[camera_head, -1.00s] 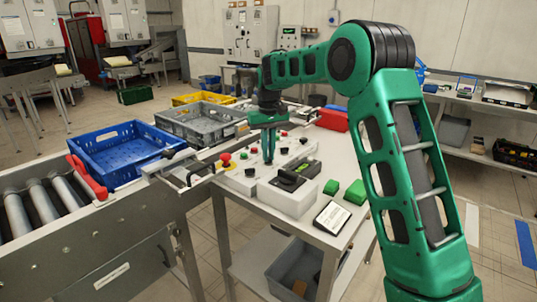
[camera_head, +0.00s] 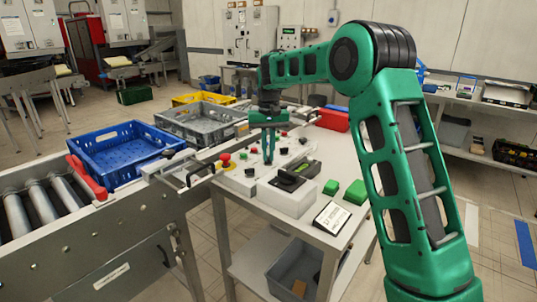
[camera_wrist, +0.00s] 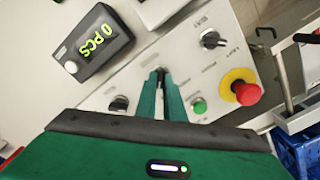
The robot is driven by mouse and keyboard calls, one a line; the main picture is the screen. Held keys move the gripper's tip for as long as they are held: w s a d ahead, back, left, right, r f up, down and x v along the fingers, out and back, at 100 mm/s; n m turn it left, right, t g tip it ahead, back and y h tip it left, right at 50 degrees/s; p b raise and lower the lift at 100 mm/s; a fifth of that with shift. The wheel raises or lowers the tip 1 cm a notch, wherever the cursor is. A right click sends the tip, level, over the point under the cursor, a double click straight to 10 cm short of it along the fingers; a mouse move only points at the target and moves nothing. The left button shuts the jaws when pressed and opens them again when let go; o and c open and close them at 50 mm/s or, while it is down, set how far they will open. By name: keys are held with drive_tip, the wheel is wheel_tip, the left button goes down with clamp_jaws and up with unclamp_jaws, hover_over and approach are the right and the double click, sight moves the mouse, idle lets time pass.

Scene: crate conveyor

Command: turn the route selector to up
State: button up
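The light grey control panel carries black selector knobs, a green button (camera_wrist: 199,105) and a red mushroom button on a yellow base (camera_wrist: 240,88). One knob (camera_wrist: 118,103) is left of my fingers and another (camera_wrist: 212,40) is beyond them to the right in the wrist view. My gripper (camera_wrist: 160,76) points down at the panel between these two. Its fingers are close together, with a narrow dark piece between the tips, apparently the route selector's handle. The fingers hide most of it, and its label and setting cannot be read. In the head view my gripper (camera_head: 269,158) is low over the panel.
Green blocks (camera_head: 355,191) and a label card (camera_head: 333,217) lie on the table. A blue crate (camera_head: 122,150) and a grey crate (camera_head: 200,124) sit on the conveyor at left.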

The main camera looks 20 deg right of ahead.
sight(268, 156)
drive_tip(key=o, duration=0.4)
drive_tip(key=shift+w+d, duration=0.1)
drive_tip(key=shift+w, duration=0.1)
drive_tip(key=shift+s, duration=0.1)
drive_tip(key=shift+r, duration=0.1)
wheel_tip(268, 156, up, 11)
drive_tip(key=shift+f, duration=0.2)
